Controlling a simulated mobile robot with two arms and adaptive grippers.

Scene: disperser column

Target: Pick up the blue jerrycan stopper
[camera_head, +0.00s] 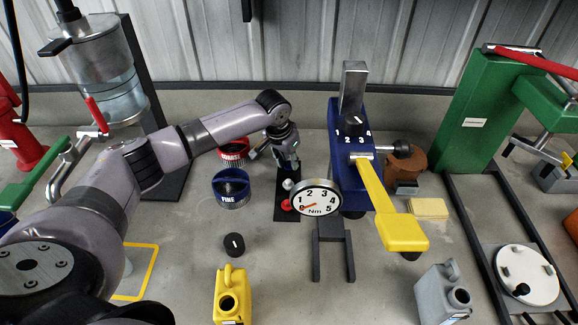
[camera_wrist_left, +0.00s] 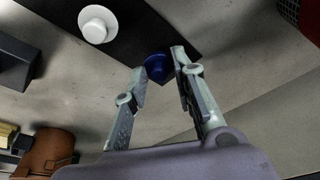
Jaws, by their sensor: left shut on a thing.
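The blue jerrycan stopper (camera_wrist_left: 157,67) is between the fingertips of my left gripper (camera_wrist_left: 163,68) in the left wrist view. The gripper is shut on it, over the end of a black plate (camera_wrist_left: 160,28). In the head view my left gripper (camera_head: 287,166) reaches down at the far end of that plate (camera_head: 281,214) and hides the blue stopper. A white stopper (camera_head: 288,184) and a red stopper (camera_head: 286,205) are on the plate nearer to me. The white stopper also shows in the left wrist view (camera_wrist_left: 97,24). My right gripper is not in view.
A dial gauge (camera_head: 318,197) and a blue press with a yellow lever (camera_head: 378,205) stand just right of the plate. Blue (camera_head: 231,188) and red (camera_head: 233,151) round containers stand left. A yellow jerrycan (camera_head: 231,301) and a grey one (camera_head: 440,296) are in front.

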